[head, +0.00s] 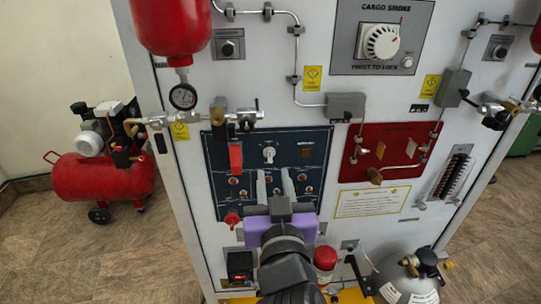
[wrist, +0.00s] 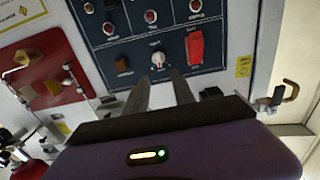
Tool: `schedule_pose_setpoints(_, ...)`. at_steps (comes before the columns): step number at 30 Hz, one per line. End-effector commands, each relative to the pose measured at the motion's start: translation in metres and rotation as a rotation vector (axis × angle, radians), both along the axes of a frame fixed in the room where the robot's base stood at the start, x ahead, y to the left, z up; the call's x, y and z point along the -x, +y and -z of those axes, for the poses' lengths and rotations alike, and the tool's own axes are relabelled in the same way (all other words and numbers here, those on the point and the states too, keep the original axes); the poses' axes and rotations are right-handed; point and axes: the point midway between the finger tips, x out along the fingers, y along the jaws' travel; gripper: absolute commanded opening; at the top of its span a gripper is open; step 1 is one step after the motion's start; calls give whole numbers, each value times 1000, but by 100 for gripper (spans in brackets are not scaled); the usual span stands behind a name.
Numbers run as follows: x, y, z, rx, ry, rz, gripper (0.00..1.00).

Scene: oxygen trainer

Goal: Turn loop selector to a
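A white rotary knob (head: 269,154) sits in the upper middle of the dark blue panel (head: 213,192). It is probably the loop selector, but its lettering is too small to read. In the wrist view, which is upside down, the same knob (wrist: 157,58) shows just beyond the fingertips. My gripper (head: 275,176) is open, its two grey fingers apart with nothing between them. In the wrist view the gripper (wrist: 158,75) is roughly lined up with the knob. I see a gap to the knob and cannot tell its depth.
A red switch cover (head: 236,158) is left of the knob and an amber square (head: 307,153) is right of it. Several small red indicators (wrist: 150,16) share the panel. A red panel (head: 390,150) is further right. A red handle (head: 232,219) is below left.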

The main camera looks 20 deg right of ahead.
Motion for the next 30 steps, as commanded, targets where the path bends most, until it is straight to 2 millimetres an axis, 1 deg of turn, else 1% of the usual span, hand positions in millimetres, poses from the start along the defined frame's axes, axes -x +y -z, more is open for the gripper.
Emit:
schedule_pose_setpoints(1, -4, -2, -3, 1, -2, 3, 31)
schedule_pose_setpoints(5, -20, -7, -3, 0, 0, 5, 31)
schedule_pose_setpoints(12, -54, -18, -2, 0, 0, 3, 31)
schedule_pose_setpoints(15, -64, -21, -2, 1, -1, 2, 31)
schedule_pose_setpoints(20, -72, -24, -1, 0, 0, 2, 31)
schedule_pose_setpoints(27, -73, -24, 0, 0, 0, 1, 31)
schedule_pose_setpoints(29, -72, -24, 0, 0, 0, 1, 21)
schedule_pose_setpoints(30, -72, -24, 0, 0, 0, 1, 13)
